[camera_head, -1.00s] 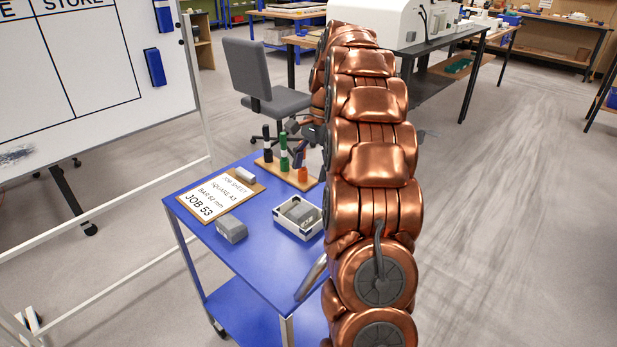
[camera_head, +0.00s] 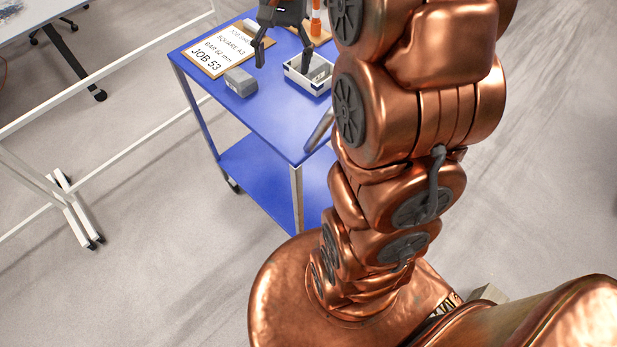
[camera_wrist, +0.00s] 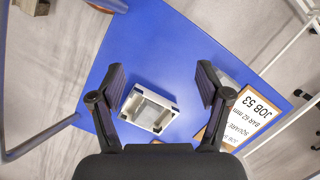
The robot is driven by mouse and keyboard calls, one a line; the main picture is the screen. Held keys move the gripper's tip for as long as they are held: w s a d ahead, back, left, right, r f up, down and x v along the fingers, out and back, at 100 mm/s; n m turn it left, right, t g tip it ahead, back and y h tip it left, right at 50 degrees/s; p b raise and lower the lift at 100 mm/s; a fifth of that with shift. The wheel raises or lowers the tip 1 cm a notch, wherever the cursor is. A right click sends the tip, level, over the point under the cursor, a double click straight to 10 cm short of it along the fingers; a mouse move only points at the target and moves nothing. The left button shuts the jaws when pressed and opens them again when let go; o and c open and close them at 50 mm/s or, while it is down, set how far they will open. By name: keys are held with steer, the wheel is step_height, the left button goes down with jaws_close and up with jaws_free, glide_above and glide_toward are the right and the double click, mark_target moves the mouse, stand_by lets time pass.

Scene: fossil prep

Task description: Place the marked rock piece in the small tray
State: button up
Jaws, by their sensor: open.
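A grey block-like rock piece (camera_head: 240,81) lies on the blue cart top, left of the small tray. The small white tray (camera_head: 290,78) with dark corners stands on the cart near its right side. Grey content shows inside it; I cannot make out which piece is marked. In the wrist view the tray (camera_wrist: 131,100) lies between and beyond my fingers, and the rock piece is mostly hidden by the right finger. My gripper (camera_head: 284,62) is open and empty, pointing down above the cart with its fingers spread beside and over the tray.
A clipboard with a job sheet (camera_head: 214,50) lies at the cart's left rear. An orange marker (camera_head: 315,24) stands behind the tray. A white stand frame (camera_head: 60,195) is left of the cart. The cart's front left top (camera_head: 265,120) is clear.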

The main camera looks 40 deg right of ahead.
steer(key=s+a+f+n, duration=0.2)
steer(key=s+a+n, duration=0.1)
steer(key=s, duration=0.4)
steer(key=s+a+f+n+h, duration=0.1)
steer(key=s+a+f+n, duration=0.2)
steer(key=s, duration=0.4)
steer(key=s+a+f+n+h, duration=0.1)
steer(key=s+a+f+n, duration=0.1)
steer(key=s, duration=0.5)
steer(key=shift+s+a+f+n, duration=0.15)
steer(key=shift+s+a+n, duration=0.15)
steer(key=shift+a+n, duration=0.6)
steer(key=shift+a, duration=0.2)
step_height(320, 180, up, 8)
steer(key=p, duration=0.7)
steer(key=shift+f+p, duration=0.15)
steer(key=shift+p, duration=0.2)
